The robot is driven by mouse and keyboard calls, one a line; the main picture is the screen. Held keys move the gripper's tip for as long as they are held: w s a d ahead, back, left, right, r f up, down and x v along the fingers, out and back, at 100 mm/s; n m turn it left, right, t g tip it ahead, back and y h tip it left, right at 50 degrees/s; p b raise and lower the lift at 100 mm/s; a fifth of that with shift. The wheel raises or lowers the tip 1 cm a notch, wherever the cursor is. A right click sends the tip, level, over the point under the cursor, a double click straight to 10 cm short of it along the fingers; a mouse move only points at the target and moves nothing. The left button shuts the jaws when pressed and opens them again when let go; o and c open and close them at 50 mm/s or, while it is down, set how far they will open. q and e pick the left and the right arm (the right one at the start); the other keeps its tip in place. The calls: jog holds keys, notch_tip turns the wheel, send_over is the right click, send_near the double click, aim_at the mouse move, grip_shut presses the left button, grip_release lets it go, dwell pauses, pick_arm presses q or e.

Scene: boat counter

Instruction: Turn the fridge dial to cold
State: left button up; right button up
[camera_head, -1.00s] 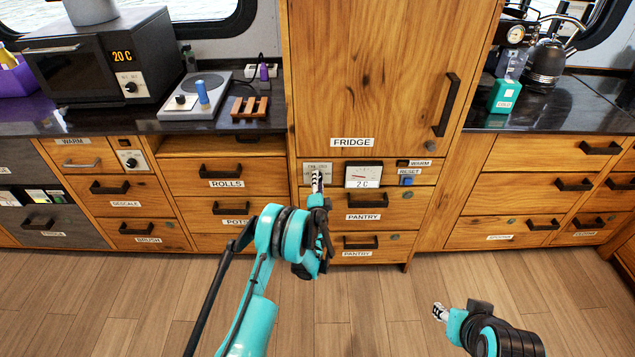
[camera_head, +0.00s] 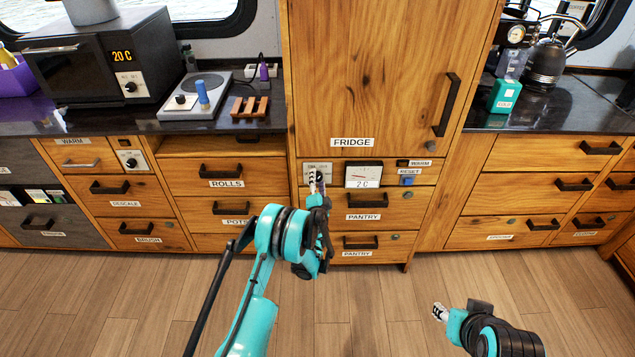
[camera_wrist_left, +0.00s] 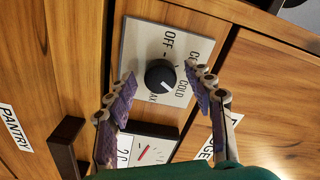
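The fridge dial (camera_wrist_left: 160,76) is a black round knob on a pale plate (camera_wrist_left: 140,40) marked OFF, COLD and other words partly hidden. I cannot tell surely which mark its pointer faces. In the head view the plate (camera_head: 326,166) sits below the FRIDGE label, left of the gauge. My left gripper (camera_wrist_left: 160,74) is open, one finger on each side of the knob in the wrist view. I cannot tell whether the fingers touch it. In the head view it (camera_head: 317,183) partly covers the plate. My right gripper (camera_head: 440,312) is low over the floor, away from the cabinets.
A gauge (camera_head: 363,174) reading 2 C is right of the dial plate, with a blue RESET button (camera_head: 408,181) beyond. Pantry drawer handles (camera_head: 364,217) jut out below. The fridge door (camera_head: 370,80) is shut. The floor in front is clear.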

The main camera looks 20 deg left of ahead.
pick_arm(q)
notch_tip(320, 180, up, 9)
jog(key=shift+s+a+f, duration=0.1)
jog(key=shift+s, duration=0.05)
jog(key=shift+r, duration=0.65)
jog(key=shift+f, duration=0.1)
